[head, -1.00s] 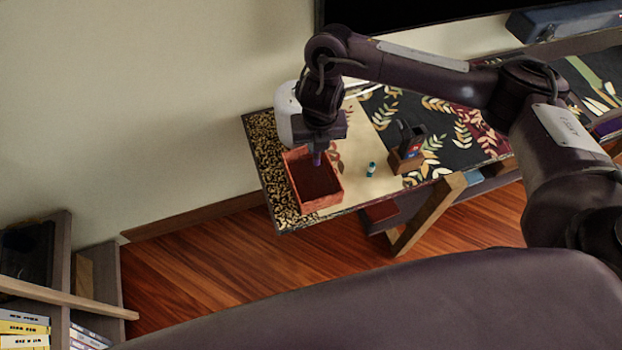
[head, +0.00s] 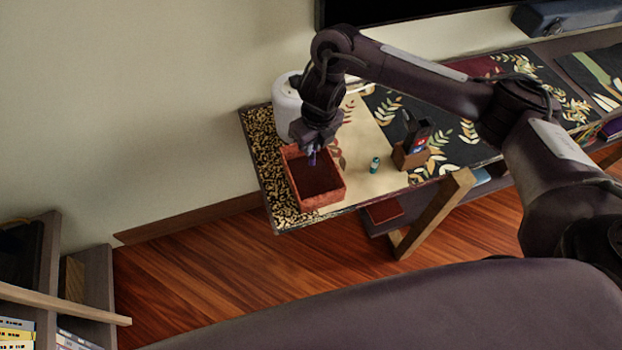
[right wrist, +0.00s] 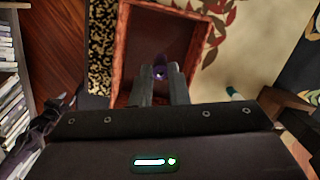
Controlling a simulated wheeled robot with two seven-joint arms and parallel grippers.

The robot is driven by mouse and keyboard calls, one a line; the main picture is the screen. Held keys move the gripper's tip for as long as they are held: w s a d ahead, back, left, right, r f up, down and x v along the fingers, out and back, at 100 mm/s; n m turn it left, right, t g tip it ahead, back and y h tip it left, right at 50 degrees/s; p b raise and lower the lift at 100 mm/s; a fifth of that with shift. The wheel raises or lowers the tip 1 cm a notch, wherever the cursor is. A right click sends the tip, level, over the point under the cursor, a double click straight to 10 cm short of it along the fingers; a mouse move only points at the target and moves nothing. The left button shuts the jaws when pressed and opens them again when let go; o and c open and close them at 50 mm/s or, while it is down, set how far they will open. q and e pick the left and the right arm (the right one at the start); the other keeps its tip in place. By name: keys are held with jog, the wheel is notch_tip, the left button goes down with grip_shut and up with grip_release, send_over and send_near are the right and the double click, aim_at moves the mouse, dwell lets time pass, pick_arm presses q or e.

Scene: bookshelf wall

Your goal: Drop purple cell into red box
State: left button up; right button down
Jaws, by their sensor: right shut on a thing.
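The red box (head: 318,204) is open-topped and stands near the left end of the patterned table. My right gripper (head: 311,152) is over the back part of the box, pointing down. It is shut on the purple cell (head: 312,158), which shows as a small purple tip below the fingers. In the right wrist view the purple cell (right wrist: 160,72) sits between the fingertips (right wrist: 162,78), with the box's dark inside behind it and the box's rim (right wrist: 118,50) around. How high the cell is above the box floor is hard to tell. My left gripper is not in view.
A teal cell (head: 375,165) stands on the table right of the box. A wooden holder (head: 410,155) with a dark device is further right. A white rounded appliance (head: 287,104) stands behind the box, near the wall. Shelves with books (head: 18,328) are at lower left.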

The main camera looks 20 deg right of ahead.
jog(key=shift+f, duration=0.55)
jog(key=shift+r, duration=0.1)
jog(key=c, duration=1.3)
grip_release()
jog(key=r, duration=0.2)
jog(key=r+p, duration=0.1)
jog(key=r, duration=0.2)
jog(key=s+r+p, duration=0.1)
jog(key=r, duration=0.1)
jog(key=shift+d+r, duration=0.2)
jog(key=shift+r, duration=0.15)
